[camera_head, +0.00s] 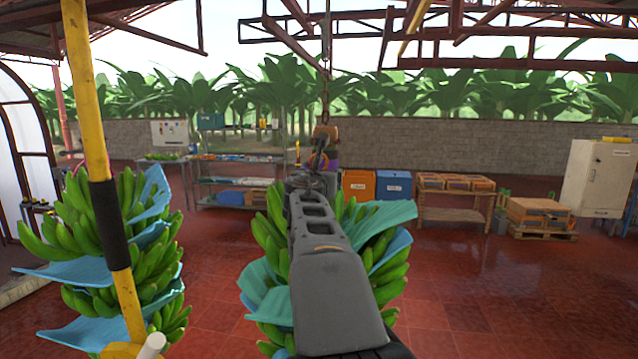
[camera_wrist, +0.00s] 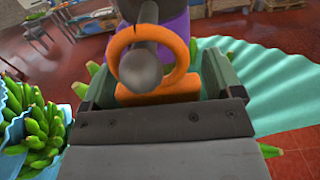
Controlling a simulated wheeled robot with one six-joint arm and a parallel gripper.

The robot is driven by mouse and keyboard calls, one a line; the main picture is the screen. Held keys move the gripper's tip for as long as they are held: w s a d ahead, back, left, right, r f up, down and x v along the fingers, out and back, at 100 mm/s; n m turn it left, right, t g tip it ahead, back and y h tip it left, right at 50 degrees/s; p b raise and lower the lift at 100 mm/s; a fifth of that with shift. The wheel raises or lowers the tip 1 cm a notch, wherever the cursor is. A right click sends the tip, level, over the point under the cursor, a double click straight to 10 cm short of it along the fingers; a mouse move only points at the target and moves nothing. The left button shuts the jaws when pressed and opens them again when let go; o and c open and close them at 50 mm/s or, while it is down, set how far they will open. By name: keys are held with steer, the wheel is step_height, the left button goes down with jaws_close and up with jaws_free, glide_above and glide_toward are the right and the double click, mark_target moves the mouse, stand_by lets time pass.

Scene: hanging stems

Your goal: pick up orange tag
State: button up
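The orange tag (camera_wrist: 180,90) is a ring with a flat tab below it, close up in the wrist view. Its ring hangs around a grey rod whose round end faces the camera. My gripper (camera_wrist: 160,85) is open, with one finger on each side of the tab. The fingers are spread wide, and I cannot tell whether they touch the tab's edges. A purple part (camera_wrist: 178,25) is behind the ring. In the head view my arm hides the tag, and my gripper's fingers are hard to make out there.
A green banana bunch with blue-green sheets (camera_head: 395,235) hangs right behind my arm. Another bunch (camera_head: 150,240) hangs at left, beside a yellow pole (camera_head: 88,90). Crates, a wooden table (camera_head: 455,200) and a white cabinet (camera_head: 598,178) stand farther back. The red floor at right is clear.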

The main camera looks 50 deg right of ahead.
steer(key=c, duration=1)
steer(key=shift+r, duration=0.15)
steer(key=b+v, duration=0.2)
steer(key=v, duration=1.6)
steer(key=shift+b, duration=0.4)
